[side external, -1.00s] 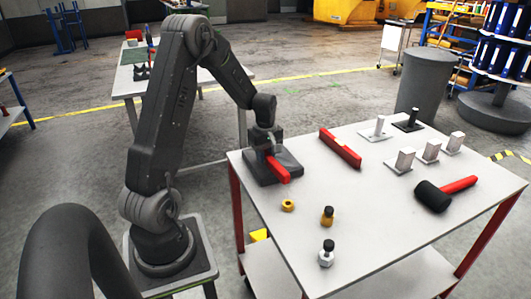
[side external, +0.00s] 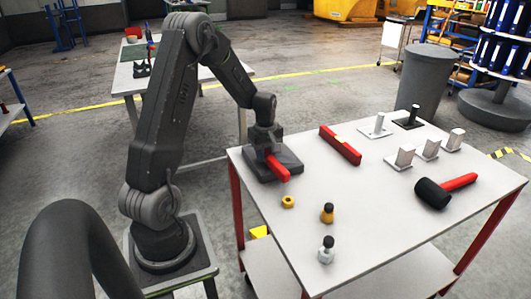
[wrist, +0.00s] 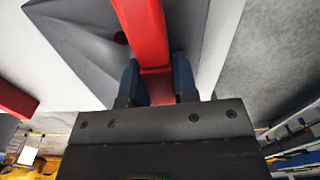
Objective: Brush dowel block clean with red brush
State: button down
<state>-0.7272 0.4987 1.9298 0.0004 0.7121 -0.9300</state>
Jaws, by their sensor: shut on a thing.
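My gripper (side external: 268,150) is over this block, shut on a red brush (side external: 279,172). In the wrist view the red handle (wrist: 143,30) runs between my two dark blue fingers (wrist: 155,82). The brush lies across the block and its red end points toward the table's front. The bristles are hidden, so I cannot tell whether they touch the block.
A long red bar (side external: 340,146) lies right of the block. A black-headed mallet (side external: 434,194), several pale upright blocks (side external: 405,157) and a dark plate with a peg (side external: 409,123) stand farther right. A brass ring (side external: 288,201) and two small fittings (side external: 327,213) are in front.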

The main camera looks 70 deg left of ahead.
jog(key=shift+f, duration=0.3)
jog(key=shift+d, duration=0.1)
jog(key=shift+d, duration=0.45)
jog(key=shift+a, duration=0.1)
